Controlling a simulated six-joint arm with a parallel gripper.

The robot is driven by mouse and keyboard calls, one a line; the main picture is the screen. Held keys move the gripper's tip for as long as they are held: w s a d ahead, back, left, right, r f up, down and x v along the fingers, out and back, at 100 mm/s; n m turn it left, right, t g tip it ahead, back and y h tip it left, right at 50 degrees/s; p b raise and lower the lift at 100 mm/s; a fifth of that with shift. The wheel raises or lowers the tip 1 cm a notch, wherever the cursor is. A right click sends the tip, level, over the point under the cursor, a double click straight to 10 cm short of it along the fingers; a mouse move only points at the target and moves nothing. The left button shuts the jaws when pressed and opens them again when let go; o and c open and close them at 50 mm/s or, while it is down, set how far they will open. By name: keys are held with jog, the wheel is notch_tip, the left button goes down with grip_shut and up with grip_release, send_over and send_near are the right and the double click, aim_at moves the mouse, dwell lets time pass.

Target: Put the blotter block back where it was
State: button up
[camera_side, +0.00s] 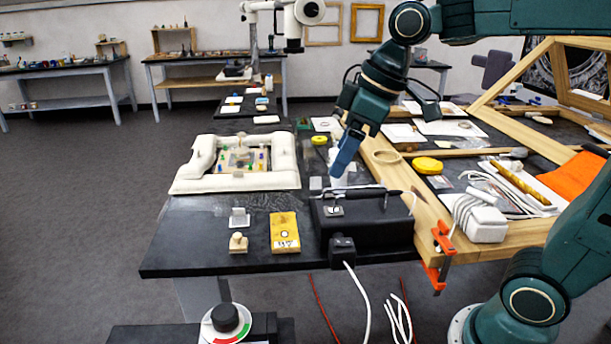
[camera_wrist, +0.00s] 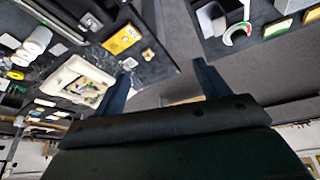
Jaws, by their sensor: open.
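A small wooden block with a round knob (camera_side: 238,243), which looks like the blotter block, stands near the front left edge of the black bench. It also shows in the wrist view (camera_wrist: 148,54). A yellow block with a white label (camera_side: 284,232) lies to its right, and a small grey-white block (camera_side: 238,217) sits behind it. My gripper (camera_side: 343,160) is above the bench, up and to the right of these blocks. In the wrist view its two blue fingers (camera_wrist: 165,78) are spread apart with nothing between them. Where the block stood before cannot be told.
A black box with a handle (camera_side: 365,222) stands right of the yellow block, below my gripper. A white padded tray (camera_side: 195,160) with small coloured pieces lies behind the blocks. A wooden frame (camera_side: 405,195) with an orange clamp (camera_side: 440,255) borders the right. Bare bench shows around the knobbed block.

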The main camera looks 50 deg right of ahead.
jog(key=s+d+f+m+h, duration=0.1)
jog(key=s+f+m, duration=0.1)
jog(key=s, duration=0.5)
jog(key=s+d+f+m+t, duration=0.1)
jog(key=s+d+f+m, duration=0.1)
jog(key=s, duration=0.4)
jog(key=shift+s+d+f+m+h, duration=0.25)
jog(key=shift+s+f+m+h, duration=0.15)
jog(key=shift+f+m, duration=0.25)
